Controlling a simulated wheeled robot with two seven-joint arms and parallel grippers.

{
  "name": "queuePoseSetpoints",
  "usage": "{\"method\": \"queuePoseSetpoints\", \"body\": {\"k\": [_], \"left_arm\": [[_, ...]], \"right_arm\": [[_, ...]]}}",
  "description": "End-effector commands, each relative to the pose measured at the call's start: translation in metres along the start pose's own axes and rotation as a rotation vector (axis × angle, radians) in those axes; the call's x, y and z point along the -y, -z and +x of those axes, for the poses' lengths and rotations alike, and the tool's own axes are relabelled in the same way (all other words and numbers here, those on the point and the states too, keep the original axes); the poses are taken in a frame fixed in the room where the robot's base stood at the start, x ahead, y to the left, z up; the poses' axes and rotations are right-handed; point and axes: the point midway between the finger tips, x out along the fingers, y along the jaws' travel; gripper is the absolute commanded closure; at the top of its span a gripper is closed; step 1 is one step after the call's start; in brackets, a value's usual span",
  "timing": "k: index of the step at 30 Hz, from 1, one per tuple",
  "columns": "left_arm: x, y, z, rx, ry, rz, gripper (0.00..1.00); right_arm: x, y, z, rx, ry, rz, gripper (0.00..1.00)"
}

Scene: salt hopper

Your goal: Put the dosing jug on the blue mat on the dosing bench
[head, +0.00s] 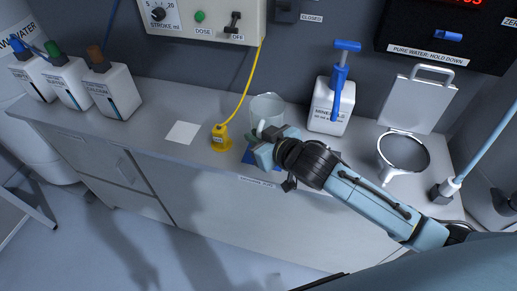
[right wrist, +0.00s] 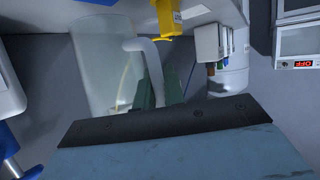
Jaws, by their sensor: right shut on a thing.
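The clear dosing jug (head: 267,108) is upright over the dosing bench, behind my right gripper (head: 256,138) in the head view. In the right wrist view the jug (right wrist: 100,65) is large at the left, with its pale handle (right wrist: 148,52) between the green fingers of my right gripper (right wrist: 157,88). The gripper is shut on that handle. A strip of the blue mat (head: 249,158) shows below the gripper; the gripper and arm hide the rest. I cannot tell whether the jug's base touches the mat or bench. My left gripper is not in view.
A yellow dosing head (head: 221,138) on a yellow cable stands just left of the jug. A white square (head: 183,133) lies farther left. A white container with a blue pump (head: 331,105) stands right of the jug. Several capped bottles (head: 110,90) stand at the bench's left.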

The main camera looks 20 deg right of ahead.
Motion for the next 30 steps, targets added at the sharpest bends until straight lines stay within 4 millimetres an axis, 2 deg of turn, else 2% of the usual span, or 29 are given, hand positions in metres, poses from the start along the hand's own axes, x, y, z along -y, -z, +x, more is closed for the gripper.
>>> {"method": "queuePoseSetpoints", "body": {"k": [13, 25, 26, 30], "left_arm": [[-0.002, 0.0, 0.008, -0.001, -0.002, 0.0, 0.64], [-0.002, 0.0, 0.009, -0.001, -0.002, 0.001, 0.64], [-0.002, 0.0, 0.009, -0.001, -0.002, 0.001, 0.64], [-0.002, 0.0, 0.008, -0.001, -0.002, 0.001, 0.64]], "right_arm": [[0.003, -0.046, 0.018, 0.0, -0.001, -0.001, 1.0], [0.003, -0.051, 0.02, -0.001, -0.001, 0.0, 1.0], [0.003, -0.051, 0.02, -0.001, -0.001, 0.0, 0.87], [0.003, -0.051, 0.02, -0.001, -0.001, 0.0, 0.68]]}}
